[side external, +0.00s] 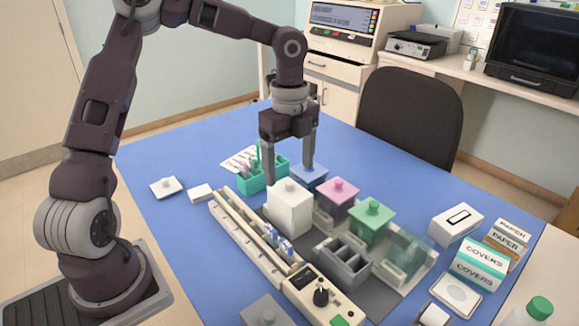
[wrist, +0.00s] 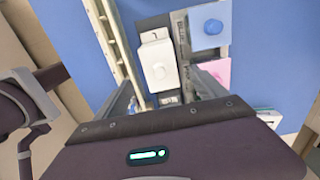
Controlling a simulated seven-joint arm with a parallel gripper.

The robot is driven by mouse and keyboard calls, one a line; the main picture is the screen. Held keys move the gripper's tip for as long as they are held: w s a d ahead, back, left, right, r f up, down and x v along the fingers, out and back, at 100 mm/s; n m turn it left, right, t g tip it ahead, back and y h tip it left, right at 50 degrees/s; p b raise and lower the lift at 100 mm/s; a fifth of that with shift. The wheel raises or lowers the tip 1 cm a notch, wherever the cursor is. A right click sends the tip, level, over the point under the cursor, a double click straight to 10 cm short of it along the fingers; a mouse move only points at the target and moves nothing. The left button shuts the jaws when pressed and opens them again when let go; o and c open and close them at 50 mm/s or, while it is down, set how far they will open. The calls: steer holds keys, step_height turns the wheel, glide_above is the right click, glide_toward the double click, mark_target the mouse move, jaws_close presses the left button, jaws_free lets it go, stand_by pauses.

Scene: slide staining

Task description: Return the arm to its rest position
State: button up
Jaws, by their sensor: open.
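My gripper (side external: 289,170) is above the blue-topped table (side external: 165,220), its two fingers pointing down and spread apart with nothing between them. In the side view the fingertips overlap a white lidded jar (side external: 290,208) and a blue-lidded jar (side external: 309,175); the exact gap cannot be told. In the wrist view the white jar (wrist: 158,62) lies ahead of the open fingers, and the blue lid (wrist: 209,26) is to its right. My arm reaches up and over from its base at the left.
A long cream rail (side external: 250,243) runs in front. A teal rack (side external: 262,178) stands behind. Boxes (side external: 480,262) stand at the right. The table's left side is mostly clear.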

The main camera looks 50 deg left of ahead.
steer(key=s+d+r+n+t, duration=0.2)
steer(key=s+r+n, duration=0.3)
steer(key=s+n, duration=0.4)
steer(key=s+d+r+n+t, duration=0.2)
steer(key=s+r+n, duration=0.3)
steer(key=s+n, duration=0.4)
steer(key=s+t, duration=0.1)
steer(key=s, duration=0.4)
steer(key=shift+d+t, duration=0.3)
steer(key=shift+d, duration=0.1)
